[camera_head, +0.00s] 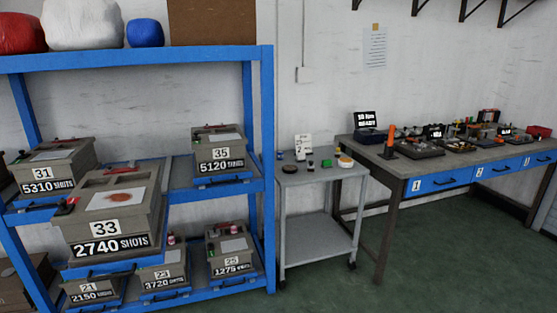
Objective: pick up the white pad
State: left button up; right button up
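Neither of my grippers is in view. I cannot tell for sure which thing is the white pad. On the grey cart (318,231) stands an upright white card (303,147) with dark print. A small round pale-and-brown thing (345,161) lies at the cart top's right side. A small green item (326,163) and a small dark item (289,168) also lie on the cart top. They are too small to make out clearly.
A blue rack (268,110) on the left holds several numbered mould boxes; box 33 (105,227) sticks out, with a rust-stained pale plate on top. A workbench (392,168) with blue drawers and many small items stands right. Green floor (440,265) is clear in front.

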aim_at(301, 158)
jog(key=i+l+u, duration=0.2)
jog(key=u, duration=0.25)
jog(key=i+l+u, duration=0.25)
jog(key=u, duration=0.15)
jog(key=i+l+u, duration=0.25)
jog(key=l, duration=0.3)
jog(key=i+l+u, duration=0.1)
jog(key=l, duration=0.2)
jog(key=i+l, duration=0.15)
jog(key=l, duration=0.2)
jog(key=i+l, duration=0.1)
jog(key=l, duration=0.2)
jog(key=i+l+u, duration=0.1)
jog(key=l, duration=0.25)
jog(key=i+l, duration=0.15)
jog(key=l, duration=0.2)
jog(key=i+l+u, duration=0.1)
jog(key=l, duration=0.25)
